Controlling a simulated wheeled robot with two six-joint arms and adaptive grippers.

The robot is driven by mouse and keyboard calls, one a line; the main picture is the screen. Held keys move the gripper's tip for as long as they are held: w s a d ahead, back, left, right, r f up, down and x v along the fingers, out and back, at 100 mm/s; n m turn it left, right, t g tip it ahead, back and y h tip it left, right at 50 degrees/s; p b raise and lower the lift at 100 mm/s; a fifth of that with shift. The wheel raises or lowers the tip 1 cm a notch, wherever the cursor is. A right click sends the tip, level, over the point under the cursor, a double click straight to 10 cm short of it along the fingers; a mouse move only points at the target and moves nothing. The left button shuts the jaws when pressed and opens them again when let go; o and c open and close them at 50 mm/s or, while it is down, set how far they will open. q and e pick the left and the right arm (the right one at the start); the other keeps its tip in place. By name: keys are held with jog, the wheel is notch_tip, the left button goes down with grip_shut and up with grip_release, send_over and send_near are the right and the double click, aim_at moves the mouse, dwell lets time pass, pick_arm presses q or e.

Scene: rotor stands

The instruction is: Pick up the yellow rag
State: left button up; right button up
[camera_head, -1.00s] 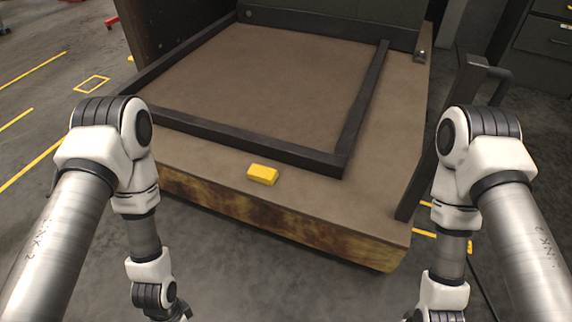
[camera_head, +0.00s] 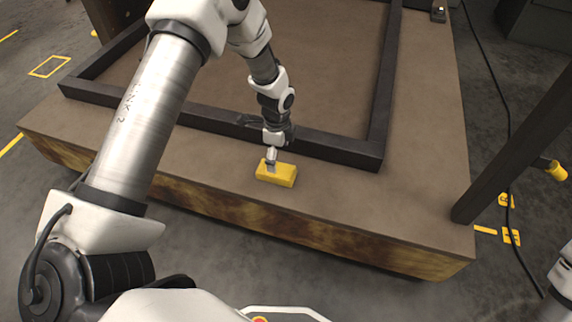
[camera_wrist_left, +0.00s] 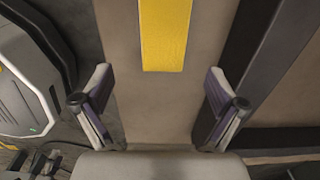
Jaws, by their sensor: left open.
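The yellow rag (camera_head: 277,174) is a small folded block lying flat on the brown tabletop, between the dark frame and the near edge. My left gripper (camera_head: 270,158) is over the rag, its fingers reaching down at the rag's left part. In the left wrist view the rag (camera_wrist_left: 165,36) is at top centre, and the gripper (camera_wrist_left: 160,105) is open with its two fingers spread wider than the rag. The rag is not held. Whether the fingertips touch it I cannot tell.
The brown table (camera_head: 420,205) has a worn, stained front edge. A raised dark frame (camera_head: 330,146) runs just behind the rag. A dark post (camera_head: 515,140) stands at the right. The tabletop right of the rag is clear.

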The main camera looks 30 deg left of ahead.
aim_at(279, 170)
pick_arm(q)
jog(key=f+b, duration=0.1)
jog(key=f, duration=0.1)
jog(key=f+b, duration=0.1)
jog(key=f, duration=0.2)
jog(key=f+b, duration=0.2)
jog(key=shift+w+f, duration=0.3)
jog(key=shift+f, duration=0.1)
jog(key=shift+r, duration=0.1)
jog(key=shift+c, duration=1)
jog(key=c, duration=1)
